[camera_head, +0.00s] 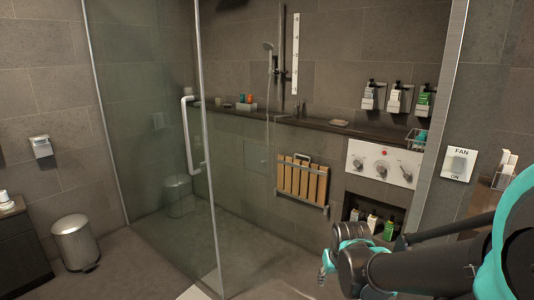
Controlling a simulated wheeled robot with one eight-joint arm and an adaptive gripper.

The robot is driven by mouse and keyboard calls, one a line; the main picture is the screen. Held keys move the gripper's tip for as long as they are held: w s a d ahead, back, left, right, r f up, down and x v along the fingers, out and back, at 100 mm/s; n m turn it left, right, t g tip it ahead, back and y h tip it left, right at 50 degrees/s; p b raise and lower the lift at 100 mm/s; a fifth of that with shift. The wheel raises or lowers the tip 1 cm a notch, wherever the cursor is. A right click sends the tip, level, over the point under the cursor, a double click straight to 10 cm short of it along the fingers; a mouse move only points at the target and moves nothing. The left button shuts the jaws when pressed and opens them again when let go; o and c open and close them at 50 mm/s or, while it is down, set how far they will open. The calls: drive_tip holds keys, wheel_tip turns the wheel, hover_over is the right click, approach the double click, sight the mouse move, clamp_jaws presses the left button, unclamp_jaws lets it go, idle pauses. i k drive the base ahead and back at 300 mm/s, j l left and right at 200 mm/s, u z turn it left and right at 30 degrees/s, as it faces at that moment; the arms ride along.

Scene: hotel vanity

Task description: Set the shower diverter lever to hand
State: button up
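A white shower control panel (381,150) is set in the wall right of the folded wooden seat, below the dark ledge. It has three controls: a left one (358,163), a middle knob (382,168) and a right one with a lever shape (407,172). Labels and small markings are too small to read, so I cannot tell for sure which is the diverter or where it points. My gripper (324,264) is low in front of the wall, below and left of the panel and apart from it. Its fingers are small and mostly hidden by my arm.
A glass door with a white handle (193,137) stands left of the shower. A wooden seat (302,182) is folded on the wall. Bottles (372,221) fill a niche under the panel. Dispensers (397,98) hang above it. A fan switch (458,164) is to the right.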

sight(406, 175)
drive_tip(key=i+j, duration=0.2)
drive_tip(key=j, duration=0.15)
drive_tip(key=i+j, duration=0.25)
drive_tip(key=j, duration=0.15)
drive_tip(key=i+j, duration=0.2)
drive_tip(key=j, duration=0.15)
drive_tip(key=i+j+z, duration=0.15)
drive_tip(key=j+z, duration=0.2)
drive_tip(key=i+j+z, duration=0.15)
drive_tip(key=z, duration=0.2)
drive_tip(key=j+z, duration=0.35)
drive_tip(key=i+j+z, duration=0.2)
drive_tip(key=k+l+u, duration=0.1)
drive_tip(key=u, duration=2)
drive_tip(key=z, duration=0.45)
drive_tip(key=j+z, duration=0.1)
drive_tip(key=z, duration=1.25)
drive_tip(key=k+z, duration=0.1)
drive_tip(key=z, duration=0.35)
drive_tip(key=i+z, duration=0.15)
drive_tip(key=z, duration=0.2)
